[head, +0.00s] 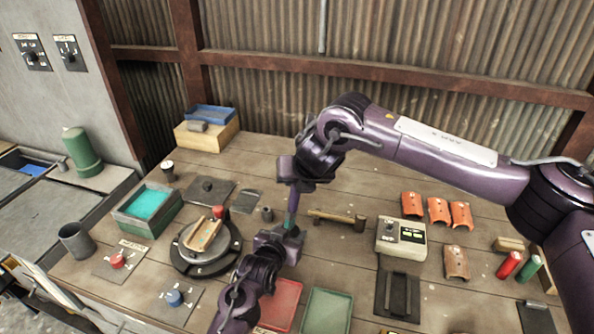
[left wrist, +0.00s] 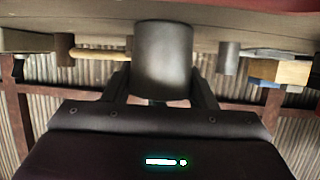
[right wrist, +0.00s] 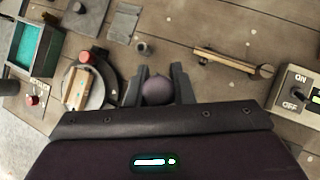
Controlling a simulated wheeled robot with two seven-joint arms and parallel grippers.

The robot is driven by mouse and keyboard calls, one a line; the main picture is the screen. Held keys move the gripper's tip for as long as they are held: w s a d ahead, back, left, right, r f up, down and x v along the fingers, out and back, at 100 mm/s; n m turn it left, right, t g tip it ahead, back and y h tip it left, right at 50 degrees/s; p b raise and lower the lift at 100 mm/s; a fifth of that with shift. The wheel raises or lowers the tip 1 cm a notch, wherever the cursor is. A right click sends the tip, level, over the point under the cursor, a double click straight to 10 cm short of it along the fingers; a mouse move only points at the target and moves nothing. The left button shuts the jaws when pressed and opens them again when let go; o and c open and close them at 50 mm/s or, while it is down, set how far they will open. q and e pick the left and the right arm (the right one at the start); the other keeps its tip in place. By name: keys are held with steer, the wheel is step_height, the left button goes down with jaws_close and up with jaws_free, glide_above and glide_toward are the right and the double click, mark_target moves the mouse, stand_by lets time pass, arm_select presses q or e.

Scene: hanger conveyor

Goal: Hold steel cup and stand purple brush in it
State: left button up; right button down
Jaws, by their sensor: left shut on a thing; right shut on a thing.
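My left gripper (head: 284,240) is low over the middle of the table. In the left wrist view it is shut on the grey steel cup (left wrist: 163,60), which shows upside down because that picture is inverted. My right gripper (head: 293,180) is directly above, pointing down, shut on the purple brush (head: 293,202). The brush's round purple end shows between the fingers in the right wrist view (right wrist: 157,91). The brush hangs about upright, with its lower end at the left gripper. The cup is mostly hidden in the head view, so I cannot tell whether the brush tip is inside it.
A round turntable (head: 196,262) with a wooden piece is left of the grippers. A wooden-handled hammer (head: 335,217) and a switch box (head: 401,238) are to the right. Red (head: 283,300) and green (head: 328,310) trays lie in front. A larger grey cup (head: 76,241) stands far left.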

steer(key=shift+f, duration=2.15)
steer(key=c, duration=1.2)
jaws_free()
steer(key=shift+o, duration=0.2)
steer(key=shift+r, duration=0.1)
steer(key=v, duration=1.2)
